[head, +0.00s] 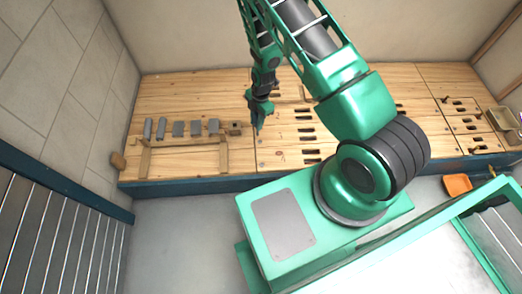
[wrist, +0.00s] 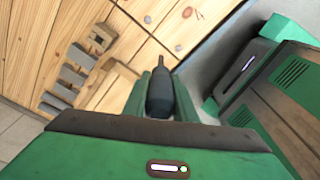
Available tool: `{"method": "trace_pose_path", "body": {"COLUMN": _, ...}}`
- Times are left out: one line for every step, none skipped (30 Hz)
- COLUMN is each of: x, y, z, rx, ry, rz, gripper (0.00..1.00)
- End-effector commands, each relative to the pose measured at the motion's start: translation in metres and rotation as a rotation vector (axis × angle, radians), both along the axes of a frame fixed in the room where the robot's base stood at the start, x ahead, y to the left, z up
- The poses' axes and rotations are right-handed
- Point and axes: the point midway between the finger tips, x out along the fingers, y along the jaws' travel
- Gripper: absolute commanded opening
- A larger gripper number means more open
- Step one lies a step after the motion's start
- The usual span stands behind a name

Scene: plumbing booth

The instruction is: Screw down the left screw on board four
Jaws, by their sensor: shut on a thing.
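My gripper (wrist: 160,95) is shut on a dark screwdriver-like tool (wrist: 161,90), whose thin shaft points away from the wrist. In the head view my gripper (head: 261,108) is over the middle of the wooden bench, with the tool pointing down. Small round grey spots that look like screw heads show on the wood in the wrist view, one (wrist: 178,47) near the tool tip and another (wrist: 148,19) farther off. The tip looks apart from them. I cannot tell which board is board four or which spot is its left screw.
A wooden rack (head: 185,140) with several grey blocks stands on the bench at left. Slotted boards (head: 284,150) lie right of my gripper. A wooden box (head: 503,122) is at far right. An orange tray (head: 457,184) lies before the bench.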

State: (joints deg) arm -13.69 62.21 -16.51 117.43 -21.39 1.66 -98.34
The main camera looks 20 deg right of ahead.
Motion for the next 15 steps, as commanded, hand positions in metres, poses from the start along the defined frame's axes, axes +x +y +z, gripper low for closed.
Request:
{"method": "trace_pose_path", "body": {"x": -0.008, "y": 0.002, "z": -0.017, "rx": -0.001, "ry": 0.005, "rz": 0.102, "gripper": 0.00}}
{"method": "trace_pose_path", "body": {"x": -0.013, "y": 0.002, "z": -0.025, "rx": -0.001, "ry": 0.006, "rz": 0.168, "gripper": 0.00}}
{"method": "trace_pose_path", "body": {"x": -0.018, "y": 0.003, "z": -0.037, "rx": -0.002, "ry": 0.007, "rz": 0.254, "gripper": 0.00}}
{"method": "trace_pose_path", "body": {"x": -0.022, "y": 0.004, "z": -0.045, "rx": -0.002, "ry": 0.006, "rz": 0.319, "gripper": 0.00}}
{"method": "trace_pose_path", "body": {"x": -0.027, "y": 0.005, "z": -0.054, "rx": -0.001, "ry": 0.006, "rz": 0.384, "gripper": 0.00}}
{"method": "trace_pose_path", "body": {"x": -0.033, "y": 0.005, "z": -0.064, "rx": 0.000, "ry": 0.006, "rz": 0.467, "gripper": 0.00}}
{"method": "trace_pose_path", "body": {"x": -0.037, "y": 0.006, "z": -0.071, "rx": 0.000, "ry": 0.006, "rz": 0.529, "gripper": 0.00}}
{"method": "trace_pose_path", "body": {"x": -0.042, "y": 0.005, "z": -0.079, "rx": 0.000, "ry": 0.006, "rz": 0.586, "gripper": 0.00}}
{"method": "trace_pose_path", "body": {"x": -0.047, "y": 0.006, "z": -0.088, "rx": 0.000, "ry": 0.005, "rz": 0.659, "gripper": 0.00}}
{"method": "trace_pose_path", "body": {"x": -0.050, "y": 0.005, "z": -0.094, "rx": 0.000, "ry": 0.005, "rz": 0.710, "gripper": 0.00}}
{"method": "trace_pose_path", "body": {"x": -0.054, "y": 0.005, "z": -0.099, "rx": 0.000, "ry": 0.004, "rz": 0.756, "gripper": 0.00}}
{"method": "trace_pose_path", "body": {"x": -0.058, "y": 0.005, "z": -0.106, "rx": 0.000, "ry": 0.003, "rz": 0.813, "gripper": 0.00}}
{"method": "trace_pose_path", "body": {"x": -0.061, "y": 0.005, "z": -0.110, "rx": 0.001, "ry": 0.003, "rz": 0.851, "gripper": 0.00}}
{"method": "trace_pose_path", "body": {"x": -0.064, "y": 0.005, "z": -0.114, "rx": 0.000, "ry": 0.004, "rz": 0.883, "gripper": 0.00}}
{"method": "trace_pose_path", "body": {"x": -0.067, "y": 0.005, "z": -0.118, "rx": 0.001, "ry": 0.002, "rz": 0.919, "gripper": 0.00}}
